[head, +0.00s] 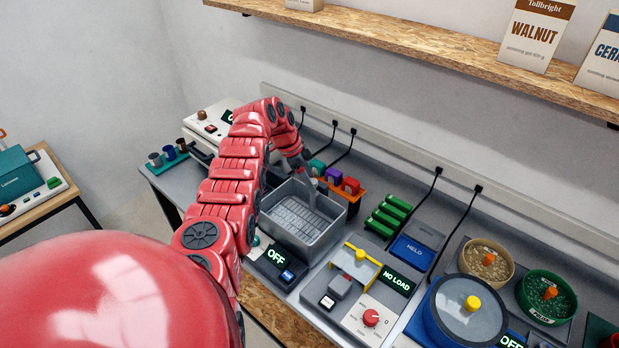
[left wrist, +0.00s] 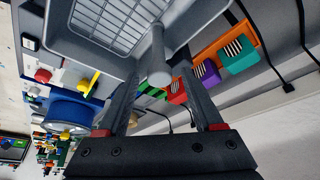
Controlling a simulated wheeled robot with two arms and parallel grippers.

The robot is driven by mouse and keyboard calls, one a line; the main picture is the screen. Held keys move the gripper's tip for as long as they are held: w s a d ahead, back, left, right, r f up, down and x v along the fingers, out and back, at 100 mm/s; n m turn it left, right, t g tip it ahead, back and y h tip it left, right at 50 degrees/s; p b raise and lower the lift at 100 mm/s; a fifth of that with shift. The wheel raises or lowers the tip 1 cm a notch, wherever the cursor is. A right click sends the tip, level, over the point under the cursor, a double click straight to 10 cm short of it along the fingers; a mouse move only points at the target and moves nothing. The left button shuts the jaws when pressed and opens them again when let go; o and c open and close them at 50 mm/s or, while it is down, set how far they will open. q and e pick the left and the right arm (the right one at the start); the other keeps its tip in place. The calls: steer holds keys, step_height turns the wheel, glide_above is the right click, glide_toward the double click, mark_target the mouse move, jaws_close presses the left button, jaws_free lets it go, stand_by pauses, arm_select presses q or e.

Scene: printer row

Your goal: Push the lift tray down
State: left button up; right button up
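The lift tray (head: 298,219) is a pale mesh basket inside an open grey tank (head: 323,239) in the head view. Its mesh (left wrist: 103,18) also shows at the top of the left wrist view. A grey rod with a rounded end (left wrist: 160,74) rises at the tray's side. My left gripper (head: 309,180) is above the tank's back edge. In the left wrist view its fingers (left wrist: 158,80) are apart, one on each side of the rod's end; I cannot tell whether they touch it. My right gripper is not in view.
The unit by the tank has a display reading OFF (head: 276,258). An orange rack (head: 357,196) with coloured blocks stands close behind. A NO LOAD unit (head: 371,318), green parts (head: 388,215) and a blue round pot (head: 465,310) are to the right. A shelf (head: 400,38) runs above.

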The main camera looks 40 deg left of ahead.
arm_select(q)
jaws_close()
stand_by(1.2)
